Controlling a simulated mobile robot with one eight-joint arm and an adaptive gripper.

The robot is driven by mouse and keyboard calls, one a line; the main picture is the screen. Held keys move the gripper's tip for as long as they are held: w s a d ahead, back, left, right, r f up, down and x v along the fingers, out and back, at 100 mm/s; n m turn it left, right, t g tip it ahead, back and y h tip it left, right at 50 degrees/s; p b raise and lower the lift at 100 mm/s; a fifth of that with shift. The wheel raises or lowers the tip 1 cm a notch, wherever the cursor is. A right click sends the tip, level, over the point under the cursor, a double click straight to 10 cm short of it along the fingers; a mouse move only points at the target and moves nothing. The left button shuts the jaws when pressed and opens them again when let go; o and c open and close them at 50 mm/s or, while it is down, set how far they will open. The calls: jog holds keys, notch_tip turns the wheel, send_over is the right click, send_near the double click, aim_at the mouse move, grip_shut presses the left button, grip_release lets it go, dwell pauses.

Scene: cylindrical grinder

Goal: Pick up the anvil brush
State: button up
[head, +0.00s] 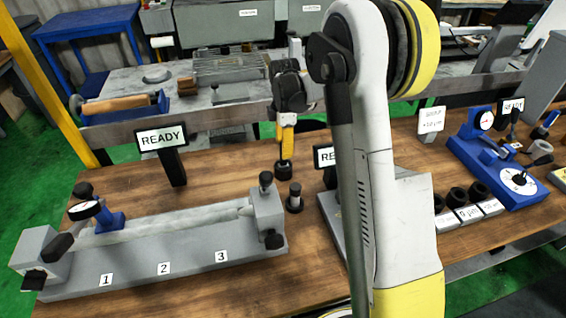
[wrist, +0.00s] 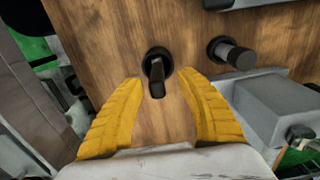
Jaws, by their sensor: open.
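A small dark upright piece with a tapered handle on a round black foot (wrist: 156,76) stands on the wooden bench, and it seems to be the anvil brush. It also shows in the head view (head: 284,172), just below my gripper (head: 286,145). My gripper also shows in the wrist view (wrist: 160,88), where its yellow fingers are open and spread to either side of the piece. The fingers point down. I cannot tell whether they touch it. No bristles can be made out.
A grey numbered fixture (head: 190,251) with a shaft lies at front left. A READY sign (head: 162,138) stands behind it. A blue dial gauge stand (head: 497,165) is at right.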

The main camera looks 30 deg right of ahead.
aim_at(283, 165)
jog(key=f, duration=0.1)
jog(key=f+b, duration=0.1)
jog(key=f, duration=0.1)
jog(key=f+b, duration=0.1)
jog(key=f, duration=0.1)
jog(key=shift+w, duration=0.25)
jog(key=shift+r, duration=0.15)
grip_shut()
